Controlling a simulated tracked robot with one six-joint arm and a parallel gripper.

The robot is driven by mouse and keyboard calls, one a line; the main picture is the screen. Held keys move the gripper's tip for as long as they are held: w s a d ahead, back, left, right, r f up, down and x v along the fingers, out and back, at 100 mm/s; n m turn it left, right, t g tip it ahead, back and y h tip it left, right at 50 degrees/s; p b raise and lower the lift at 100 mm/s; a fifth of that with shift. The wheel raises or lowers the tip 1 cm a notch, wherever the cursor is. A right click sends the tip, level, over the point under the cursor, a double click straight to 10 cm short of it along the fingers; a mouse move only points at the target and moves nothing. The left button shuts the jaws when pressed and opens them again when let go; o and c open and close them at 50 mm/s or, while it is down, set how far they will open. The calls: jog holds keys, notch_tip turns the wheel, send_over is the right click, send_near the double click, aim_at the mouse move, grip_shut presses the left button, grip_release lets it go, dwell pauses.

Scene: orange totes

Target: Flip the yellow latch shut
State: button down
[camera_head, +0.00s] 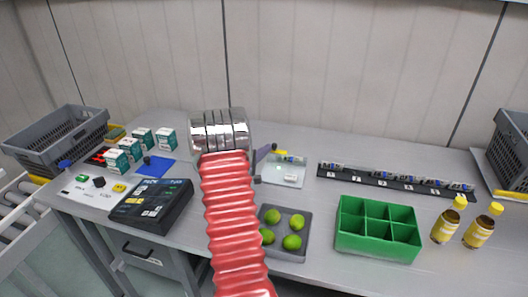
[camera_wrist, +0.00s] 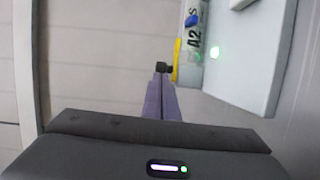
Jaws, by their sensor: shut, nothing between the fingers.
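The yellow latch (camera_wrist: 177,60) shows in the wrist view as a narrow bar beside a pale cylinder marked A2 (camera_wrist: 194,48), on a pale fixture (camera_wrist: 250,50) with a green light. In the head view the yellow latch (camera_head: 281,153) is a small patch at the back of the fixture (camera_head: 289,180). I cannot tell its exact angle. My gripper (camera_wrist: 163,68) has purple fingers pressed together with dark tips, empty, just left of the latch; contact is unclear. In the head view my gripper (camera_head: 273,147) is partly hidden behind my arm.
A grey tray of green limes (camera_head: 292,242) and a green divided box (camera_head: 378,228) stand in front. A black numbered strip (camera_head: 395,182) lies to the right. Two yellow-capped bottles (camera_head: 447,222) stand further right. A black keypad device (camera_head: 152,204) and small boxes (camera_head: 117,161) are left.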

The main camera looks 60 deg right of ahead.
jog(key=a, duration=0.3)
jog(key=w+a, duration=0.1)
jog(key=a, duration=0.5)
jog(key=shift+w+a+r, duration=0.15)
jog(key=shift+w+a, duration=0.15)
jog(key=shift+a, duration=0.1)
jog(key=s+a+r+m+g+y, duration=0.1)
jog(key=a+r+y, duration=0.1)
jog(key=a+r, duration=0.4)
jog(key=s+a+r+m+g+y, duration=0.1)
jog(key=a+r+y, duration=0.15)
jog(key=a, duration=0.65)
jog(key=a+r+n+t+y, duration=0.2)
jog(key=a+t+y, duration=0.3)
jog(key=a, duration=1.6)
jog(key=a+r+n+t+y, duration=0.2)
jog(key=a+t+y, duration=0.3)
jog(key=a, duration=1.7)
jog(key=r+y, duration=0.1)
jog(key=y, duration=0.2)
jog(key=shift+s, duration=0.4)
jog(key=shift+d+r, duration=0.1)
